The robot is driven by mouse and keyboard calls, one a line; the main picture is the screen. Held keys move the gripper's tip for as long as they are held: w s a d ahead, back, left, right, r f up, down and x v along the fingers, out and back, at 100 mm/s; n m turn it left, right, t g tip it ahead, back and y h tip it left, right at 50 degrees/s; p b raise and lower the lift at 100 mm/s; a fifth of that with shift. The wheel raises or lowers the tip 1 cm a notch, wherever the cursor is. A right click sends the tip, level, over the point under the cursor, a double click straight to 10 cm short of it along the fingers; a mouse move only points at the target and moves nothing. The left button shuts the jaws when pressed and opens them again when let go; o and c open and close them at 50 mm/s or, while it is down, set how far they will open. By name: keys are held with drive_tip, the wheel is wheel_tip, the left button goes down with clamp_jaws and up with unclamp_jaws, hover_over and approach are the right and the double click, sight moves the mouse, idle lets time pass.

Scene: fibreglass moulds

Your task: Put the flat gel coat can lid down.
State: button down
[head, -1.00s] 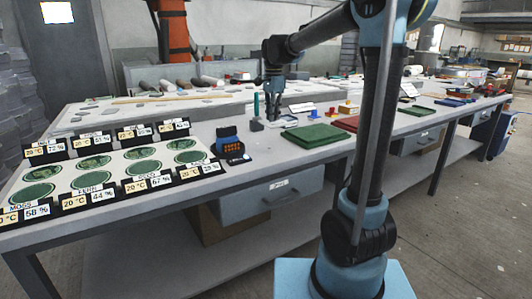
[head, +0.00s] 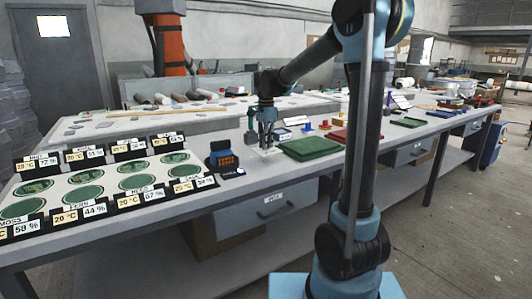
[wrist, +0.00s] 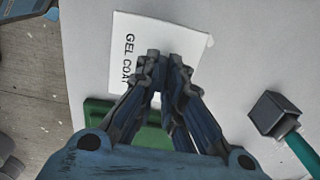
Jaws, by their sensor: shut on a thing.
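My gripper (head: 266,144) is low over the bench, left of the green folded stack. In the wrist view the two fingers of my gripper (wrist: 163,72) are close together over a white card (wrist: 125,35) printed "GEL COAT". The flat lid itself cannot be made out; it is hidden by or too thin between the fingers. The card (head: 268,152) also shows under the fingertips in the head view. Whether the fingertips touch it cannot be told.
The green stack (head: 308,148) lies close to the right of the gripper. A dark-headed tool (wrist: 273,112) with a teal handle is near. A dark device (head: 222,158) with orange marks stands left, beside green discs with labels (head: 135,180). A red stack (head: 352,136) lies further right.

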drive_tip(key=shift+f, duration=1.85)
drive_tip(key=c, duration=1.7)
unclamp_jaws()
